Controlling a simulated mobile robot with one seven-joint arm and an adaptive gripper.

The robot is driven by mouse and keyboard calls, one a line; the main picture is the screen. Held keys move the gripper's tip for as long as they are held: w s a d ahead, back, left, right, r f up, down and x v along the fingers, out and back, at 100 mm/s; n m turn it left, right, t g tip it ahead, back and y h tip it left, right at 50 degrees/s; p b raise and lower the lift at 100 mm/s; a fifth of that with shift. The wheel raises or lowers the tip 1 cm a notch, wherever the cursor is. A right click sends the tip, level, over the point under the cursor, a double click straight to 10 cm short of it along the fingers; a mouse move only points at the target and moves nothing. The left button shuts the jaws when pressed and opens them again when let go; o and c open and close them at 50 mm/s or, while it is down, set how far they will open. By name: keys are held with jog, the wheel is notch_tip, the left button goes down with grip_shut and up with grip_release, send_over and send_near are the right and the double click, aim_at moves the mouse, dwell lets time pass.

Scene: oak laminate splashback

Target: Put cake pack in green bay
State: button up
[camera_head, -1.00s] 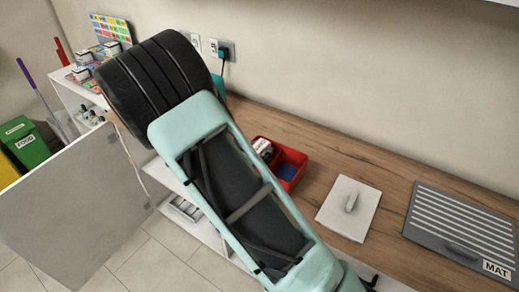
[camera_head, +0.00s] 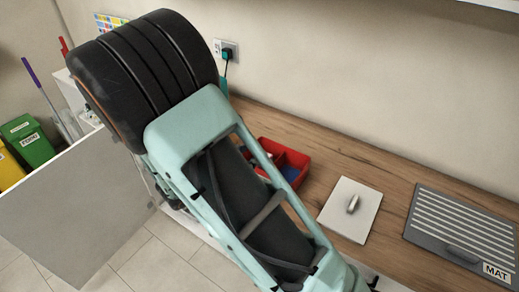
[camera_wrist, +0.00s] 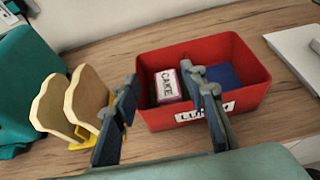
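The cake pack (camera_wrist: 168,86), a small white and pink block lettered CAKE, is in the left compartment of a red lunch box (camera_wrist: 248,92) in the wrist view. A dark green strip shows beside the pack, so this compartment looks like the green bay; most of its floor is hidden. The right compartment has a blue floor (camera_wrist: 224,76). My gripper (camera_wrist: 161,76) is open, its fingers apart on either side of the pack in the picture, with nothing held.
Bread-slice shapes in a yellow holder (camera_wrist: 72,106) stand left of the box, with a teal object (camera_wrist: 28,90) beyond. A white board with a handle (camera_head: 349,210) and a grey striped mat (camera_head: 462,232) lie on the wooden counter to the right. Bare counter lies between them.

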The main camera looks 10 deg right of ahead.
jog(key=v, duration=0.5)
jog(key=shift+d, duration=0.15)
